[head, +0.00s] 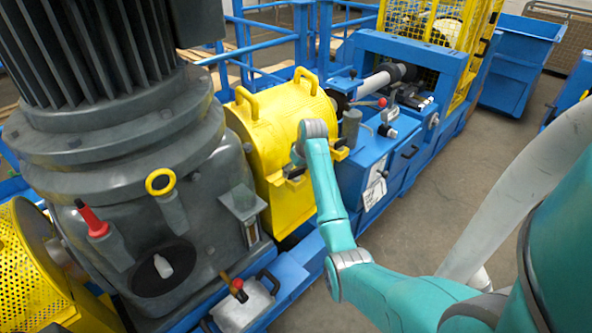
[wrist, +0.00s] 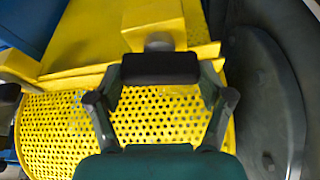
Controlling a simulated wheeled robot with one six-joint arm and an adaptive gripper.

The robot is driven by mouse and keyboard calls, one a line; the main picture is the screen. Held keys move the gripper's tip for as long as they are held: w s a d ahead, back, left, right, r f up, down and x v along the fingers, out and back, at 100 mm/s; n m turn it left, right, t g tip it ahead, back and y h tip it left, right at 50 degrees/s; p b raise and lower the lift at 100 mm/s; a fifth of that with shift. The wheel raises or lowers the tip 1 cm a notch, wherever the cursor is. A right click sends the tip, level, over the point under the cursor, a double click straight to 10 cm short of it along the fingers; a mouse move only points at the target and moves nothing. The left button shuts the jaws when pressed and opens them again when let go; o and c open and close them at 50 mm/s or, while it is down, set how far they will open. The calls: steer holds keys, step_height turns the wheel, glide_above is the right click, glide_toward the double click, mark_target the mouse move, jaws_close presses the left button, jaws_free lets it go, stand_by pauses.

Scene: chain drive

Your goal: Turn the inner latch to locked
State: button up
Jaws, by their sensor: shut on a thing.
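My gripper (wrist: 158,68) is in the middle of the wrist view, its fingers closed in at a dark block. The guard's perforated face (wrist: 60,125) lies below the fingers in the wrist view.
A large grey motor and gearbox (head: 130,150) stands left of the guard. A blue machine frame (head: 370,175) with a shaft and levers stands to the right. A dark round part (wrist: 265,100) is close on the wrist view's right. Open floor (head: 430,220) lies at the right.

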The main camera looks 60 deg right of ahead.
steer(key=shift+n+y, duration=0.4)
steer(key=shift+n, duration=0.9)
steer(key=o, duration=1.1)
steer(key=v, duration=1.2)
steer(key=shift+s, duration=0.2)
steer(key=shift+f, duration=0.1)
